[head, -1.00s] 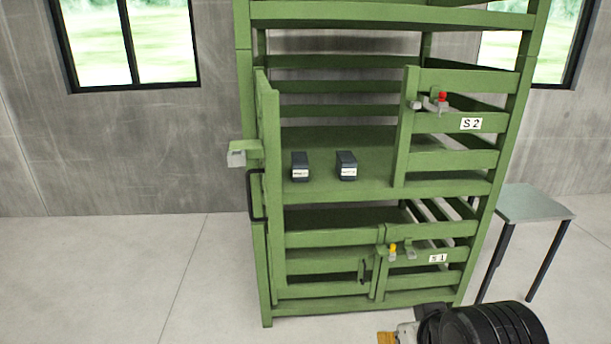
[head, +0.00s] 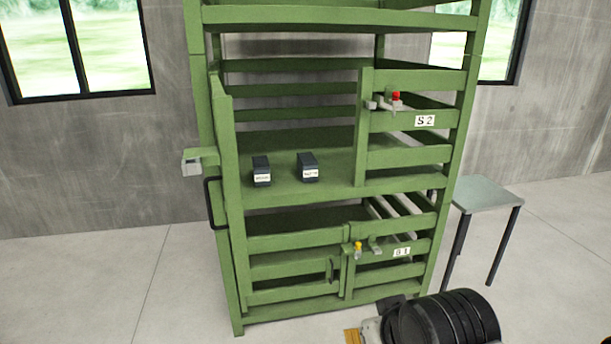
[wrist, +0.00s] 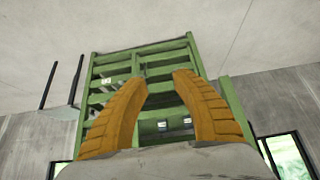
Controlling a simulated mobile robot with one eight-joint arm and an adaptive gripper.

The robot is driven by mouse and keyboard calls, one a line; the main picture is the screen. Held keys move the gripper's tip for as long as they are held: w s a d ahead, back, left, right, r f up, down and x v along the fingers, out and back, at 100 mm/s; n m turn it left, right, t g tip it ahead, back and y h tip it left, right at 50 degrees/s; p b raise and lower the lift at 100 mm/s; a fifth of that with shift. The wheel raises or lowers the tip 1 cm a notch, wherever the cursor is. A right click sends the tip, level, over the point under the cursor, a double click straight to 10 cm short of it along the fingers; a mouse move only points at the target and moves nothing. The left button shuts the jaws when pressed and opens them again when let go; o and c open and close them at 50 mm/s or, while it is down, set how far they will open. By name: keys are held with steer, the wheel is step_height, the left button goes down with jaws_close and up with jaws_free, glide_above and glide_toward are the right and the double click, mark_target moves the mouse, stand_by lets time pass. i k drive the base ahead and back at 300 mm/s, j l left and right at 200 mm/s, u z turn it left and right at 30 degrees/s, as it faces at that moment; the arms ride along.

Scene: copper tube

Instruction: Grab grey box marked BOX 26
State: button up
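Two small dark grey boxes with white labels stand apart on the middle shelf of a green rack: the left box (head: 262,171) and the right box (head: 308,168). Their lettering is too small to read, so I cannot tell which is BOX 26. In the upside-down wrist view the two boxes (wrist: 162,126) (wrist: 187,121) show low between my fingers. My gripper (wrist: 160,80) is open and empty, with its orange fingers spread, well away from the boxes. In the head view only an orange bit of it shows at the bottom edge.
The green rack (head: 290,188) has an opened gate (head: 222,130) on the left of the shelf and a closed gate marked S2 (head: 410,154) on the right. Lower gates are closed. A small table (head: 483,195) stands right. The floor at left is clear.

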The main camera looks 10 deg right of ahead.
mark_target(261, 166)
steer(key=i+l+u, duration=0.35)
steer(key=i+l, duration=0.65)
steer(key=i, duration=0.3)
steer(key=i+l+u, duration=0.3)
steer(key=i+l, duration=0.9)
steer(key=l, duration=0.15)
